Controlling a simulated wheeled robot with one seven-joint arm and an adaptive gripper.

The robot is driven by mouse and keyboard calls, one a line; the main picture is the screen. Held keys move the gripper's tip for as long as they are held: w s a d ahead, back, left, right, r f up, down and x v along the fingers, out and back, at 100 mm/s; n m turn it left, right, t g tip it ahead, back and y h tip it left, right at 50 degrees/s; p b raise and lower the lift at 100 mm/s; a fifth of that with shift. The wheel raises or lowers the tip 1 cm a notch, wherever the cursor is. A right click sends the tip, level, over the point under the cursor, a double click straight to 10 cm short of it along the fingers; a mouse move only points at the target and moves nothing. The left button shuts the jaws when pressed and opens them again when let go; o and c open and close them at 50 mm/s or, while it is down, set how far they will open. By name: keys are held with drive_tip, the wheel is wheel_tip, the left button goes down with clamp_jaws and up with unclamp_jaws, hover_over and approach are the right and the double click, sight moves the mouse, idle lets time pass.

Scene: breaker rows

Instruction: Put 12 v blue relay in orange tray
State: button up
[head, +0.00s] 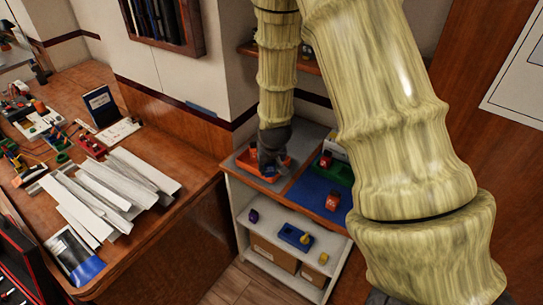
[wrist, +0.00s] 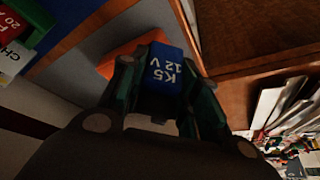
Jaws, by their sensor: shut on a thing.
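A blue relay (wrist: 165,70) marked "K5 12 V" sits between the two fingers of my gripper (wrist: 160,82) in the wrist view. The gripper is shut on it. The orange tray (wrist: 120,58) shows just beyond the relay and fingers, partly covered by them. In the head view my gripper (head: 270,163) points down over the orange tray (head: 269,178), which stands on the grey part of the shelf top. The relay cannot be made out there, and I cannot tell whether it touches the tray floor.
A green tray (head: 340,172) with a red block (head: 326,159) stands right of the orange tray. Another red block (head: 332,201) sits on the blue mat (head: 308,190). The lower shelf holds a blue tray (head: 295,237). A cluttered wooden desk (head: 165,225) is at left; a wall rises behind.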

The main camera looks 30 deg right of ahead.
drive_tip(key=w+d, duration=0.1)
drive_tip(key=w+d+p, duration=0.1)
drive_tip(key=w+d, duration=0.1)
drive_tip(key=w+d+p, duration=0.1)
drive_tip(key=w+d, duration=0.1)
drive_tip(key=shift+w+f, duration=0.25)
drive_tip(key=shift+f, duration=0.05)
drive_tip(key=shift+s+a+f+p, duration=0.1)
drive_tip(key=shift+s+f+p, duration=0.05)
drive_tip(key=shift+f+p, duration=1.05)
drive_tip(key=shift+f, duration=0.55)
drive_tip(key=shift+f, duration=0.15)
drive_tip(key=o, duration=0.8)
drive_tip(key=shift+c, duration=0.2)
